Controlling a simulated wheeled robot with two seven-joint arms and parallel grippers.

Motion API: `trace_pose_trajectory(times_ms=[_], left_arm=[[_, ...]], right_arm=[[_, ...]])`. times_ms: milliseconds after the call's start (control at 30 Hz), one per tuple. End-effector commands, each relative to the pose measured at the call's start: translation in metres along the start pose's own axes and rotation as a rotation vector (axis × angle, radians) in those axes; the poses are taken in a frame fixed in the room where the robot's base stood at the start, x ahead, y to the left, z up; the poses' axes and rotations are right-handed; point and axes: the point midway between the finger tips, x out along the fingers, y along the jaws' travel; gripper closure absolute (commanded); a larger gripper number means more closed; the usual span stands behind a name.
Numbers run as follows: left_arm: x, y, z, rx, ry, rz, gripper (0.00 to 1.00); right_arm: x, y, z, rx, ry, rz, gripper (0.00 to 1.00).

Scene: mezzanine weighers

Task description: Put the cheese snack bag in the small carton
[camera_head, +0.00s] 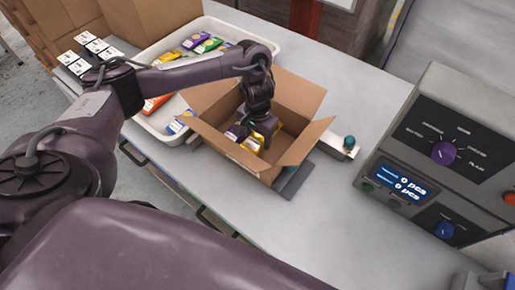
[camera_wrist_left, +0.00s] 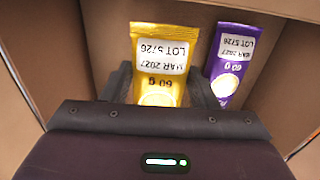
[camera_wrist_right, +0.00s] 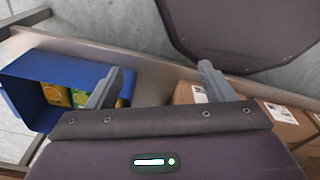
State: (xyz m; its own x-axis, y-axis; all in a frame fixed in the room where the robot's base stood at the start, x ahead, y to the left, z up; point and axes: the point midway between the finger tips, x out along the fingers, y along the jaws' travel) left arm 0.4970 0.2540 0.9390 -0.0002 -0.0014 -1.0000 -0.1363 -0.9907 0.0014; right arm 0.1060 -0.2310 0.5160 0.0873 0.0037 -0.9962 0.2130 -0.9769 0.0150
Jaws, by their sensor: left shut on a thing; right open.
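The small carton (camera_head: 224,152) stands open with its flaps spread, in the middle of the head view. My left gripper (camera_head: 257,133) reaches down inside it. In the left wrist view, the left gripper (camera_wrist_left: 162,88) is shut on a yellow snack bag (camera_wrist_left: 158,58), whose flavour I cannot read; the fingers cover its sides. A purple snack bag (camera_wrist_left: 230,68) is in the carton to the right of it. I cannot tell whether the yellow bag touches the carton floor. My right gripper (camera_wrist_right: 162,72) is open and empty in the right wrist view.
A white tray (camera_head: 268,42) with several coloured bags lies behind and left of the carton. A weigher with a display (camera_head: 401,183) stands at the right. The right wrist view shows a blue bin (camera_wrist_right: 28,98) with bags and brown boxes (camera_wrist_right: 290,122). Bare table lies in front of the weigher.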

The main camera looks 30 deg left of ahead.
Motion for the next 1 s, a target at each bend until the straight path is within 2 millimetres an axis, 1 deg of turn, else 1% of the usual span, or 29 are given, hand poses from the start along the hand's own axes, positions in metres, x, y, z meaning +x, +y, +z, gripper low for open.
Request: trace_pose_trajectory(times_ms=[33,133,333,400,667,800,833,967,1000], left_arm=[[0.007,0.001,0.000,-0.001,0.000,0.002,0.69],[0.013,0.000,0.000,-0.001,0.000,0.001,0.69],[0.043,0.001,0.000,-0.001,-0.001,0.002,0.69],[0.047,0.001,0.000,-0.001,0.000,0.002,0.69],[0.046,0.000,0.000,-0.001,0.001,0.000,0.69],[0.049,0.000,0.000,-0.001,-0.001,0.000,0.69],[0.049,0.000,0.000,0.000,0.000,0.000,0.44],[0.049,0.000,0.000,0.000,0.000,0.000,0.27],[0.049,0.000,0.000,0.000,0.000,0.000,0.24]], right_arm=[[0.004,0.002,0.000,0.001,0.001,0.003,0.24],[0.007,0.004,0.000,0.001,0.001,0.005,0.24],[0.022,0.003,0.001,0.001,0.002,0.005,0.24],[0.023,0.003,0.001,0.001,0.002,0.005,0.24],[0.022,0.003,-0.001,0.000,0.004,0.004,0.24],[0.022,0.001,-0.001,0.000,0.004,0.002,0.24],[0.022,0.001,-0.001,0.000,0.004,0.002,0.24],[0.022,-0.001,-0.001,0.000,0.005,-0.001,0.24],[0.022,-0.002,-0.002,0.000,0.005,-0.002,0.24]])
